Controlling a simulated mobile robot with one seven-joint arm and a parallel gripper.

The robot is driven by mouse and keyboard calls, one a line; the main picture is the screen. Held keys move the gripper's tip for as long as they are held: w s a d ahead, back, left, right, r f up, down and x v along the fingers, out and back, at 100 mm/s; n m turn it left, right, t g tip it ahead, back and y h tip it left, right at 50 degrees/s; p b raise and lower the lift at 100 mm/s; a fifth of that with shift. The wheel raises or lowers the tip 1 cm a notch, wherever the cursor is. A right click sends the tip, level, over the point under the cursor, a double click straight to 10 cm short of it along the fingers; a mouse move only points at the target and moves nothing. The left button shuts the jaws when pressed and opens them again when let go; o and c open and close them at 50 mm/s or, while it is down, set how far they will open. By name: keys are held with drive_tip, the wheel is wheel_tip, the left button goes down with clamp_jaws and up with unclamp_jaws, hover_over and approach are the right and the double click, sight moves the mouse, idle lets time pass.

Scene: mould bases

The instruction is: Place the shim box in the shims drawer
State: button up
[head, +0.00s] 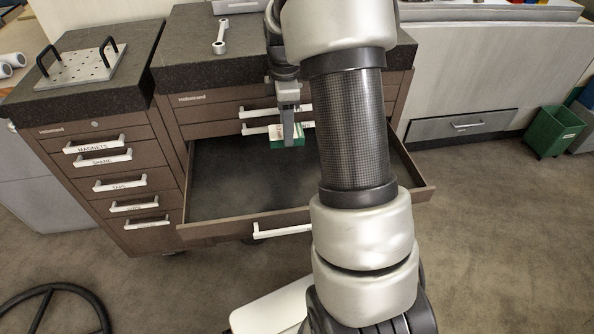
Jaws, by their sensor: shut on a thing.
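A small green and white box (278,141), which looks like the shim box, hangs between the fingers of my gripper (289,130). My gripper is shut on it and points downward. The box is above the back part of an open drawer (225,215) and appears apart from its floor. The drawer is pulled far out of the brown cabinet and its visible dark floor is empty. The drawer's label cannot be read. My arm hides the right part of the drawer.
A narrower cabinet (150,185) with several labelled shut drawers stands at left. Shut drawer handles (258,112) sit just behind my gripper. A green bin (553,132) stands at right.

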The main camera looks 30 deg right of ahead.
wheel_tip(320, 180, down, 10)
drive_tip(key=shift+d+f+b, duration=0.1)
drive_tip(key=shift+d+b, duration=0.05)
drive_tip(key=shift+b, duration=1.05)
drive_tip(key=shift+f, duration=0.15)
drive_tip(key=o, duration=1.2)
